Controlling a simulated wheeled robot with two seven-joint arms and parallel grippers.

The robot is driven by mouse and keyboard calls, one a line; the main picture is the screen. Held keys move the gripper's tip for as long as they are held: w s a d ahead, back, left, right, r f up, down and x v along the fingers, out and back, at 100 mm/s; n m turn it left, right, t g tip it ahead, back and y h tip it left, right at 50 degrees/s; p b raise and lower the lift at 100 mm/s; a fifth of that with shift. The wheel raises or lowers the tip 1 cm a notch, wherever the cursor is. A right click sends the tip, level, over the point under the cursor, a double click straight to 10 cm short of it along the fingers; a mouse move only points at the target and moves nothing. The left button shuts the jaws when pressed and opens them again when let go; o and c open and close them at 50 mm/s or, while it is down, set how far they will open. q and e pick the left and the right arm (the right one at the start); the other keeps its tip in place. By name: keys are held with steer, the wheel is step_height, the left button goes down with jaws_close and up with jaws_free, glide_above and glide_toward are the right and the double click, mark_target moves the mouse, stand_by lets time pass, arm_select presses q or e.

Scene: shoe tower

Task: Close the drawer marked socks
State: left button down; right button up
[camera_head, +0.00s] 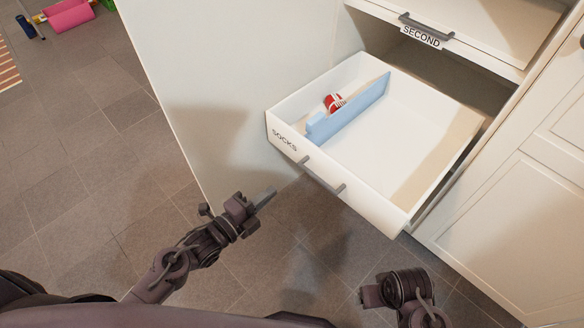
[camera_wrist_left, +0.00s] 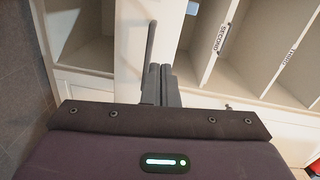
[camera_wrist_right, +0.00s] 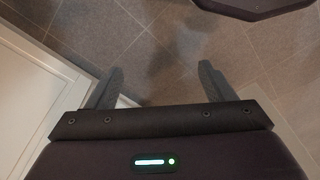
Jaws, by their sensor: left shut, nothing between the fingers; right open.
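The white drawer marked SOCKS (camera_head: 388,214) is pulled out of the cabinet, with its dark bar handle (camera_head: 322,177) on the front. Inside, a light blue divider (camera_head: 350,108) stands upright, with a small red and white item (camera_head: 334,103) beside it. My left gripper (camera_head: 266,197) is shut and empty, just in front of the drawer front, left of the handle and apart from it in the head view. Its closed fingers (camera_wrist_left: 161,82) show near the drawer front in the left wrist view. My right gripper (camera_wrist_right: 157,84) is open and empty above the floor; its arm (camera_head: 405,288) is below the drawer.
A cabinet door (camera_head: 520,205) is to the right. Tiled floor (camera_head: 90,165) is clear at the left, with a pink box (camera_head: 68,14) far off and a striped mat (camera_head: 6,68) at the edge.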

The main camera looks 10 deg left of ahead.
arm_select(q)
step_height(320, 180, up, 2)
steer(key=m, duration=0.1)
steer(key=b, duration=0.1)
glide_toward(318, 152)
steer(key=shift+t+h, duration=0.3)
steer(key=shift+h, duration=0.1)
steer(key=x, duration=0.4)
steer(key=f+x, duration=0.1)
steer(key=x, duration=0.1)
steer(key=shift+w+d+b, duration=0.1)
steer(key=shift+w+b, duration=0.25)
steer(key=shift+w, duration=0.05)
arm_select(e)
steer(key=r, duration=0.1)
steer(key=a+r, duration=0.1)
steer(key=r, duration=0.1)
steer(key=shift+w+a+r+t, duration=0.1)
steer(key=shift+w+r+t, duration=0.1)
steer(key=shift+t, duration=0.1)
arm_select(q)
steer(key=shift+r, duration=0.1)
arm_select(e)
steer(key=shift+r, duration=0.1)
